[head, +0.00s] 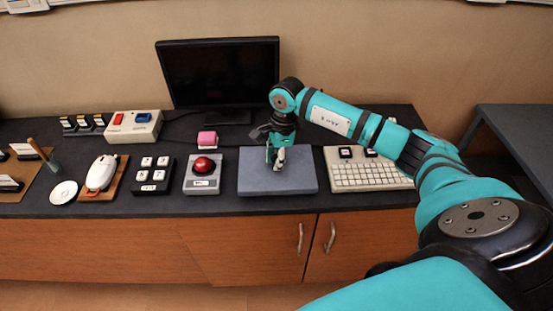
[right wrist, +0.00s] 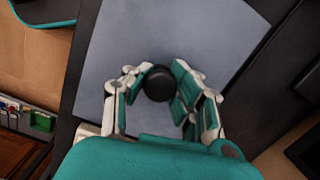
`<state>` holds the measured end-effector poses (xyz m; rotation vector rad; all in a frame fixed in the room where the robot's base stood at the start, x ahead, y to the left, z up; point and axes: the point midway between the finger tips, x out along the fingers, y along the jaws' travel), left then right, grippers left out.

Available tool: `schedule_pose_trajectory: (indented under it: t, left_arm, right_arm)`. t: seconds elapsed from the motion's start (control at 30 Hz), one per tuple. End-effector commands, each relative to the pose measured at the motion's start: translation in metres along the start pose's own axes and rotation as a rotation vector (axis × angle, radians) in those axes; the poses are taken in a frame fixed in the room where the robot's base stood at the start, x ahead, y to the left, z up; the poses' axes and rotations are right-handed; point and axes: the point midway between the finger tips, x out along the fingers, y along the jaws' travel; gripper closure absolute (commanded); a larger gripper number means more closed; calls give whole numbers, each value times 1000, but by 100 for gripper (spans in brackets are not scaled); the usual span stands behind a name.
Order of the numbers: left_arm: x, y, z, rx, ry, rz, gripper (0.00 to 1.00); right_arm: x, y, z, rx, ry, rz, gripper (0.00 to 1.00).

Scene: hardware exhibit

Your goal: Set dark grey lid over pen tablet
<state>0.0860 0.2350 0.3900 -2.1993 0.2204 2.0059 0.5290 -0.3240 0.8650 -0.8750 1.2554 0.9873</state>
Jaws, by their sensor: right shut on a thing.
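The grey lid (head: 254,181), a flat blue-grey slab, lies level on the dark counter between the red-button box and the keyboard. In the right wrist view the lid (right wrist: 190,35) has a round black knob (right wrist: 158,83) on top. My right gripper (head: 277,162) reaches down over the lid's middle, its fingers shut around the knob. The pen tablet does not show; I cannot tell whether it is under the lid. My left gripper is out of view.
Left of the lid stands a box with a red button (head: 203,167); right is a white keyboard (head: 356,177). A black monitor (head: 218,75) and a pink block (head: 208,140) stand behind. The counter (head: 225,207) has a narrow clear strip in front.

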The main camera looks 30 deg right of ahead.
Motion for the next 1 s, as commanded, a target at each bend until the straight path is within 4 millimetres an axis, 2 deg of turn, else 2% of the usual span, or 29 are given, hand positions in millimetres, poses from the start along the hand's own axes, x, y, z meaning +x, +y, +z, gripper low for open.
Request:
schedule_pose_trajectory:
  t: [0.87,0.9,1.0]
  left_arm:
    - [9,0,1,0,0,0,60]
    - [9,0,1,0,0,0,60]
    - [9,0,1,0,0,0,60]
  right_arm:
    - [10,0,-1,0,0,-1,100]
    - [10,0,-1,0,0,-1,74]
    - [10,0,-1,0,0,-1,61]
